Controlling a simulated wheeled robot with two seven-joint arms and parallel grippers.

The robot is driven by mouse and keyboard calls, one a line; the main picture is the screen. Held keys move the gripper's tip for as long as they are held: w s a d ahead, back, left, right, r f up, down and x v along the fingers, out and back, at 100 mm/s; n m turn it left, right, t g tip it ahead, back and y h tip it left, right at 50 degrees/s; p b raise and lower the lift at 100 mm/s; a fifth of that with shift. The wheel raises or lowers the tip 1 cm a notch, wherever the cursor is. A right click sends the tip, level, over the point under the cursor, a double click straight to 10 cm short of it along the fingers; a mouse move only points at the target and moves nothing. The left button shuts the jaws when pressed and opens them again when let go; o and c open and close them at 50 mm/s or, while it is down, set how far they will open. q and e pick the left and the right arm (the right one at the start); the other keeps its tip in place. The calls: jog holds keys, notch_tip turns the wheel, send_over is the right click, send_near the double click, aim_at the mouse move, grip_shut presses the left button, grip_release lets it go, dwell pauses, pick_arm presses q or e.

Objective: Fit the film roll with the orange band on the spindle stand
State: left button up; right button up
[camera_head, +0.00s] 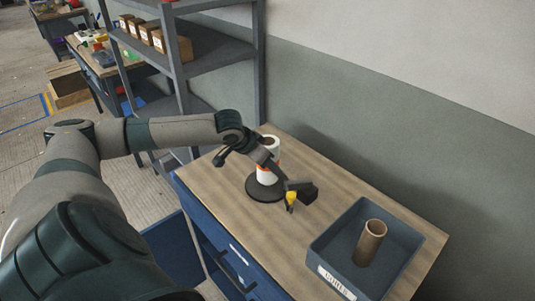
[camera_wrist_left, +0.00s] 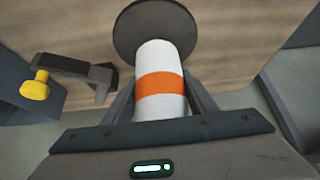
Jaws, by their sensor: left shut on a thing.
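The film roll (camera_head: 266,174) is white with an orange band (camera_wrist_left: 160,83). In the head view it is upright over the round dark base of the spindle stand (camera_head: 265,192). My left gripper (camera_head: 262,158) is shut on the roll, with a finger on each side of it in the left wrist view (camera_wrist_left: 160,95). The base disc (camera_wrist_left: 133,32) lies just beyond the roll's far end there. The spindle itself is hidden, so I cannot tell how far the roll sits over it. My right gripper is not in view.
A dark block with a yellow knob (camera_head: 291,197) stands close beside the stand. A blue-grey bin (camera_head: 335,240) holding an upright brown cardboard tube (camera_head: 370,243) is at the right of the wooden worktop (camera_head: 315,158). A shelf rack (camera_head: 215,58) with boxes stands behind.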

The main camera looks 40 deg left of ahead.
pick_arm(q)
jog(key=shift+f, duration=0.9)
jog(key=o, duration=1.5)
jog(key=shift+c, duration=0.2)
jog(key=shift+o, duration=0.2)
jog(key=shift+f, duration=0.1)
jog(key=shift+s, duration=0.1)
jog(key=shift+s+a+r+b, duration=0.1)
jog(key=shift+s+r+b, duration=0.25)
jog(key=shift+r, duration=0.2)
jog(key=b+v, duration=0.3)
jog(key=v, duration=1.3)
jog(key=shift+b, duration=0.4)
